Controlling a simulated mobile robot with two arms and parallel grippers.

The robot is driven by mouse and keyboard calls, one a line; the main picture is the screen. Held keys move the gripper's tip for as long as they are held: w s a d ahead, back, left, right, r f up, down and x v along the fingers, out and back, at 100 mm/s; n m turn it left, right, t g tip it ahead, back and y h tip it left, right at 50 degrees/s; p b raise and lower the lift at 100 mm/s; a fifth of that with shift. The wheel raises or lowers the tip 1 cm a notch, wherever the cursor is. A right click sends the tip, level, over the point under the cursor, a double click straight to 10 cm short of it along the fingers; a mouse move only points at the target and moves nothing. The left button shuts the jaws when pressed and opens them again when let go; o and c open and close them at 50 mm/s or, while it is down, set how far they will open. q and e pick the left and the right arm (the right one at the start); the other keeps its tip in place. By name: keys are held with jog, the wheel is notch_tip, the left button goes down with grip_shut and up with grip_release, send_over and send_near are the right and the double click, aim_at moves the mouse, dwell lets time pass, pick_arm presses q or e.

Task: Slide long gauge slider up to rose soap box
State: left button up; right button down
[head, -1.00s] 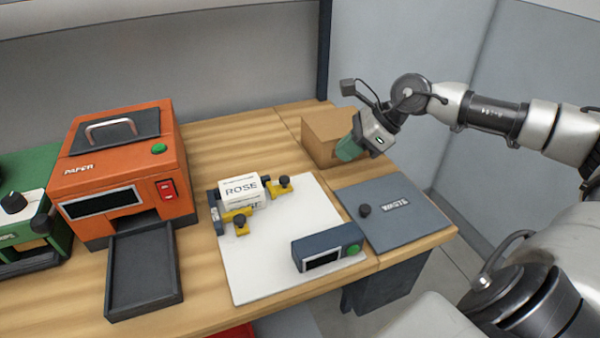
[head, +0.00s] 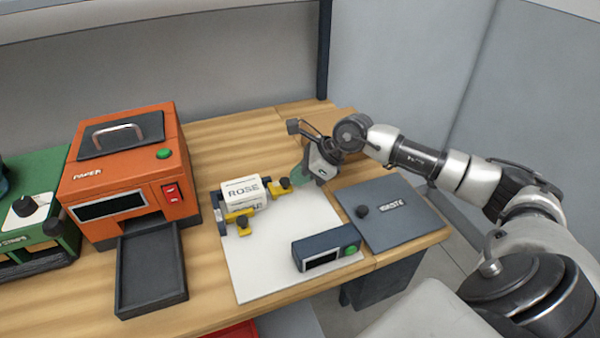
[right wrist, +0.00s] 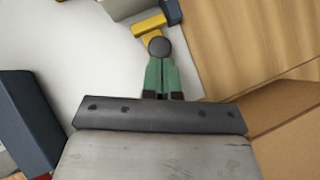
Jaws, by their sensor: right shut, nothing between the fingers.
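The white rose soap box (head: 240,197), lettered ROSE, sits at the back left of the white gauge board (head: 265,265). A yellow slider with a black knob (head: 281,188) stands at the box's right; I take it for the long gauge slider. Another yellow slider (head: 243,225) is at the box's front. I cannot tell whether either touches the box. My right gripper (head: 298,180) is shut and empty, just right of the right-hand slider. In the right wrist view its green fingertips (right wrist: 160,65) are right by that slider's black knob (right wrist: 159,46); contact is unclear. My left gripper is not in view.
A dark blue box with a green button (head: 326,249) is at the board's front right. A grey WASTE lid (head: 395,225) lies to the right. A cardboard box (head: 318,140) stands behind my right gripper. An orange PAPER machine (head: 130,180) with a dark tray is left.

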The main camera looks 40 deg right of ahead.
aim_at(275, 189)
jog(key=shift+w+a, duration=0.2)
jog(key=shift+a, duration=0.6)
jog(key=shift+w+a, duration=0.15)
jog(key=shift+a, duration=0.6)
jog(key=shift+d, duration=0.15)
